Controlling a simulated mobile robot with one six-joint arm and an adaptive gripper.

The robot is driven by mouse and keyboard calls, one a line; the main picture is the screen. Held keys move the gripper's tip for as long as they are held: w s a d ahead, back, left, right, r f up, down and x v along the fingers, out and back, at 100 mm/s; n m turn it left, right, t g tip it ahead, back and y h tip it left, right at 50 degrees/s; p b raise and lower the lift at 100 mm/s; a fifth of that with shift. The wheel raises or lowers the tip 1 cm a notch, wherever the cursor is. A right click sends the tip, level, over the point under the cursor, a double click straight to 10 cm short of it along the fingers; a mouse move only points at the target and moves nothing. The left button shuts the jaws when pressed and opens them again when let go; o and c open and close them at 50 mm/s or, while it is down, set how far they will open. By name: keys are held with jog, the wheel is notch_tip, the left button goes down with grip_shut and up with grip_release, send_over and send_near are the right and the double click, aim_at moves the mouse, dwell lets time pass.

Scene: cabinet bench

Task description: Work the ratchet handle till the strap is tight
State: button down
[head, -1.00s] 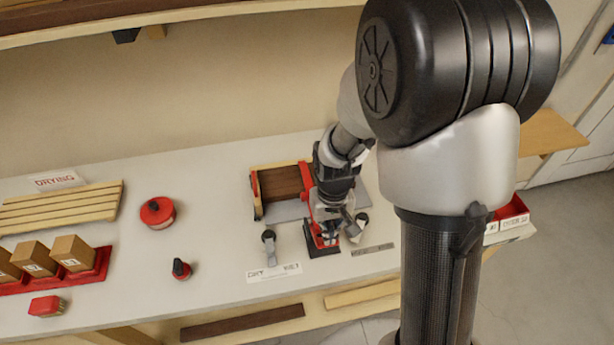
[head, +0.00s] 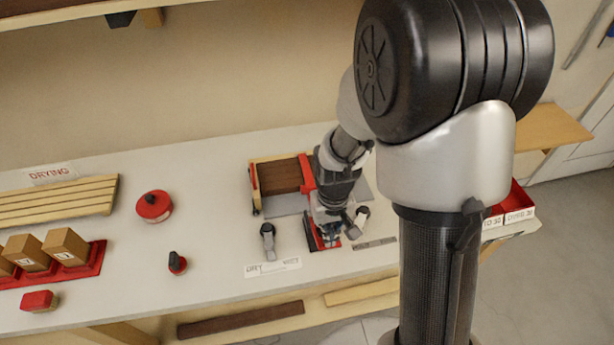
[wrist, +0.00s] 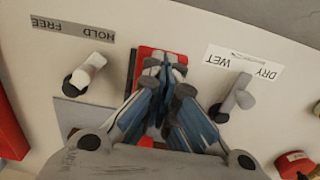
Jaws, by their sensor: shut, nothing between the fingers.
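The wooden box or frame (head: 280,177) lies on the bench with a red band (head: 307,172) over its right end, probably the strap. A red ratchet base (head: 313,238) sits in front of it, and its red plate also shows in the wrist view (wrist: 146,62). My gripper (head: 330,238) is low over this red part. In the wrist view its fingertips (wrist: 166,70) are together over the plate with nothing between them. The fingers hide most of the ratchet, so I cannot tell the handle's angle, the strap's tightness or whether they touch.
A grey lever by the DRY/WET label (head: 268,240) stands left of the ratchet. A pale-tipped lever (wrist: 87,72) stands by the HOLD/FREE label (wrist: 72,31). A red round tin (head: 154,206) and a black knob (head: 177,263) are farther left, with clear bench around them.

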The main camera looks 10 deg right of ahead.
jog(key=shift+s+f+b, duration=0.2)
jog(key=shift+f+b, duration=1.25)
jog(key=shift+f, duration=0.6)
jog(key=r+p, duration=0.4)
jog(key=r, duration=0.1)
jog(key=w+r+p, duration=0.1)
jog(key=r+p, duration=0.1)
jog(key=r, duration=0.1)
jog(key=shift+f, duration=0.15)
notch_tip(320, 180, up, 5)
jog(key=p, duration=0.4)
